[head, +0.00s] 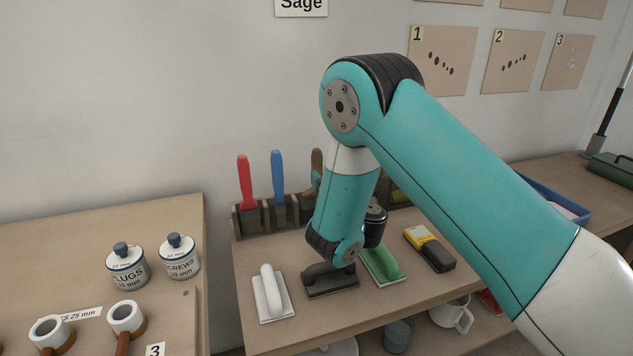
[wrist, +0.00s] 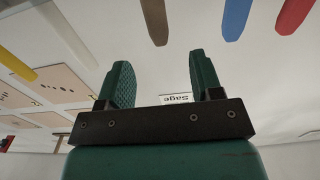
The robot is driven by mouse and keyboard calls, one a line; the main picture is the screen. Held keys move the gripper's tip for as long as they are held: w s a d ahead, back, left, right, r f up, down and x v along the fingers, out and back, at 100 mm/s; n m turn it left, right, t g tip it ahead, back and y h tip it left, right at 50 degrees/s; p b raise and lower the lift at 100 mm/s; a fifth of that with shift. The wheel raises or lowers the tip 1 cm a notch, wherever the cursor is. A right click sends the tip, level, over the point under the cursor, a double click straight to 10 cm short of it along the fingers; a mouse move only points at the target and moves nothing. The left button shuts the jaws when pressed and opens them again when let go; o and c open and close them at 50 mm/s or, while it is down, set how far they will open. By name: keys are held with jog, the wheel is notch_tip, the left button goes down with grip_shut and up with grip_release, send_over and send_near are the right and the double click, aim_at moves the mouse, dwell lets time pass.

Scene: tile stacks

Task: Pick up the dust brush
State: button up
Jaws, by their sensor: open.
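Several upright handles stand in a dark wooden rack (head: 262,219) at the wall: red (head: 244,181), blue (head: 277,178) and brown (head: 317,160). I cannot tell which thing is the dust brush, as the lower ends of the handles are hidden in the rack. In the wrist view, which is upside down, the brown handle (wrist: 154,18), blue handle (wrist: 235,18) and red handle (wrist: 293,14) come in from the top edge, with yellow and cream ones at left. My gripper (wrist: 160,58) is open and empty, facing the wall. In the head view my arm mostly hides it.
A white float (head: 268,292), a dark float (head: 331,283), a green float (head: 384,262) and a yellow-black block (head: 428,248) lie on the bench before the rack. Labelled jars (head: 127,265) and pipe-like cups stand on the left table. A blue tray (head: 552,200) is at right.

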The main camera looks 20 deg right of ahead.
aim_at(318, 160)
jog(key=w+p, duration=0.1)
jog(key=p, duration=0.1)
jog(key=w+p, duration=0.2)
jog(key=p, duration=0.1)
jog(key=w+p, duration=0.2)
jog(key=shift+d+r, duration=0.1)
jog(key=shift+r, duration=0.2)
jog(key=shift+w+f+p, duration=0.25)
jog(key=shift+w+p, duration=0.55)
jog(key=shift+p, duration=0.05)
jog(key=w+p, duration=0.3)
jog(key=w, duration=0.1)
jog(key=shift+w+d+r+p, duration=0.1)
jog(key=shift+w+r+p, duration=0.1)
jog(key=shift+p, duration=0.2)
jog(key=shift+w+f, duration=0.1)
jog(key=shift+w, duration=0.35)
jog(key=shift+c, duration=0.2)
jog(key=c, duration=1)
